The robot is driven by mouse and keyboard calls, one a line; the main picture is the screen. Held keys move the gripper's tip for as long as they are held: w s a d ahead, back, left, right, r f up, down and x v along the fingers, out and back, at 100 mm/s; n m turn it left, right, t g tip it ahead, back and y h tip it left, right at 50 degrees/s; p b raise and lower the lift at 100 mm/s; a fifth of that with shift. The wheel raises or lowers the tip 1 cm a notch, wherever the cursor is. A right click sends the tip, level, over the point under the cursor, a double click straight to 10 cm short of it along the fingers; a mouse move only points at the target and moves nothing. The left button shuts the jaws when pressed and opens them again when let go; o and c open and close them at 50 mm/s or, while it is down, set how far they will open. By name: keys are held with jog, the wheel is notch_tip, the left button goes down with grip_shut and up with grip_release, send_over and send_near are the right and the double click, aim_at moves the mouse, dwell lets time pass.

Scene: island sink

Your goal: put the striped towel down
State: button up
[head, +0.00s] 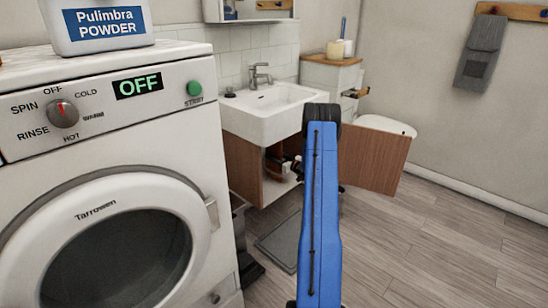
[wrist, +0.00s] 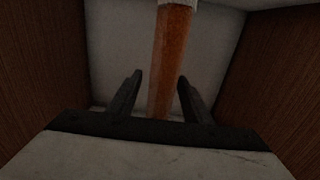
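A grey towel (head: 480,52) hangs from a wooden rail on the right wall, with a darker patch near its lower end. I cannot make out clear stripes on it, and no other towel is recognisable. My gripper (wrist: 159,78) is in a brown-walled space in the wrist view, its two dark fingers apart. An orange-brown upright piece with a pale top (wrist: 172,55) shows between and beyond the fingers. I see no towel in the gripper. In the head view my blue arm hides the gripper, in front of the sink cabinet.
The sink (head: 270,108) stands over an open cabinet holding dark and pale items. Its brown door (head: 372,158) swings out to the right. A washing machine (head: 100,150) fills the left, with a powder box (head: 100,22) on top. The floor (head: 430,235) at right is clear.

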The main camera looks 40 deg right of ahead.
jog(key=shift+r, duration=0.1)
jog(key=shift+s, duration=0.35)
jog(key=s, duration=1.1)
jog(key=shift+s+d, duration=0.15)
jog(key=shift+d, duration=0.3)
